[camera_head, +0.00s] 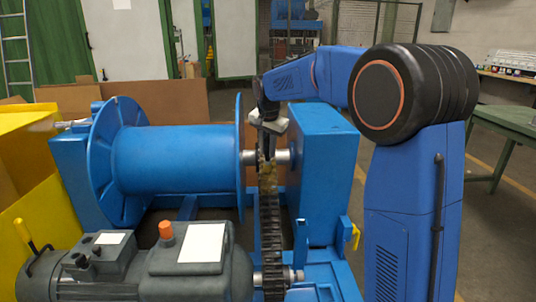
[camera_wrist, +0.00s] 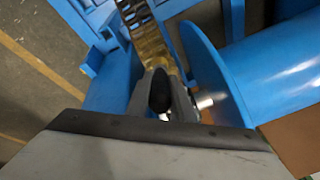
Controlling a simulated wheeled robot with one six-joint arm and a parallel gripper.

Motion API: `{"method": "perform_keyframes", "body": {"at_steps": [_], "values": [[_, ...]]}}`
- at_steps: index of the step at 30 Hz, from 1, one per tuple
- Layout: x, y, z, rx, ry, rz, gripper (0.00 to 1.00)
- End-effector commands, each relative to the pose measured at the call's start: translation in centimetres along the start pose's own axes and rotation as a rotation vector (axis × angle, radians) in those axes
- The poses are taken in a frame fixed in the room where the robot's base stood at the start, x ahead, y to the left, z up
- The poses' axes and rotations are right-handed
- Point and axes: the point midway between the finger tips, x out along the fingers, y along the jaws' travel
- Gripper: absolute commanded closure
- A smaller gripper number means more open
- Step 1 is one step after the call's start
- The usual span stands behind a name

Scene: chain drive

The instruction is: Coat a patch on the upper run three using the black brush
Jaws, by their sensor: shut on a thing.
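My gripper (camera_head: 268,127) is above the far end of the chain (camera_head: 271,225), beside the blue drum's flange. It is shut on the black brush (camera_head: 267,148), which points down at the chain. In the wrist view the brush's dark rounded end (camera_wrist: 160,91) shows between the fingers; its bristles are hidden. The chain (camera_wrist: 148,36) runs away from the brush there. Its stretch close to the brush looks golden brown, while the nearer links in the head view are dark. I cannot tell whether the bristles touch the links.
The blue drum (camera_head: 180,160) stands left of the chain and a blue housing (camera_head: 322,170) right of it. A grey motor (camera_head: 190,262) with an orange cap is at the front left. A yellow panel (camera_head: 30,215) stands at far left. A green table (camera_head: 510,118) is at right.

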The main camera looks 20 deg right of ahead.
Motion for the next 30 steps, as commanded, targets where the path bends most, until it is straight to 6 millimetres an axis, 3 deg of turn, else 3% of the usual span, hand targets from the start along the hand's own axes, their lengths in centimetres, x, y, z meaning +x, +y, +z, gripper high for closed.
{"method": "perform_keyframes", "body": {"at_steps": [30], "values": [[-1.7,-2.8,-4.2,0.001,0.001,-0.001,1.0]]}}
